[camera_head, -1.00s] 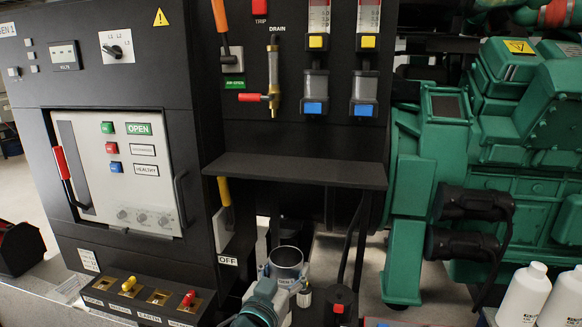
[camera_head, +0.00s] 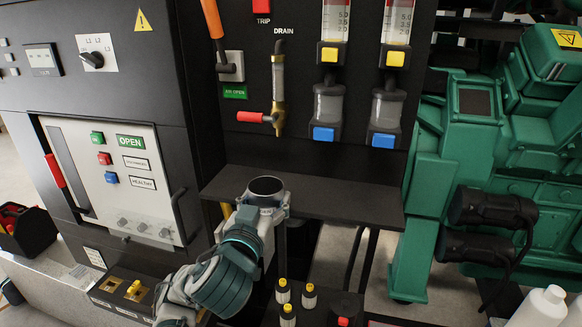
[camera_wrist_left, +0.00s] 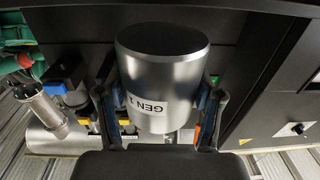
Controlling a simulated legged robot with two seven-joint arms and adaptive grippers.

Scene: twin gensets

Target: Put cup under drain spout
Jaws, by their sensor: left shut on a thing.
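A metal cup (camera_head: 266,186) is in my left gripper (camera_head: 262,208), near the front edge of the black shelf (camera_head: 350,200). In the left wrist view the cup (camera_wrist_left: 162,65) shows a "GEN 1" label, with one finger of the gripper (camera_wrist_left: 160,108) on each side. The drain spout (camera_head: 279,118) is a brass fitting with a red lever (camera_head: 252,117) under the "DRAIN" label. It hangs above the shelf, higher than the cup and slightly to its right. I cannot tell whether the cup touches the shelf. My right gripper is not in view.
Two clear bowls with blue bottoms (camera_head: 326,110) hang right of the spout. The breaker panel (camera_head: 110,170) is at left and the green genset (camera_head: 480,150) at right. Several yellow-topped bottles (camera_head: 309,296) stand below the shelf. The shelf's right part is clear.

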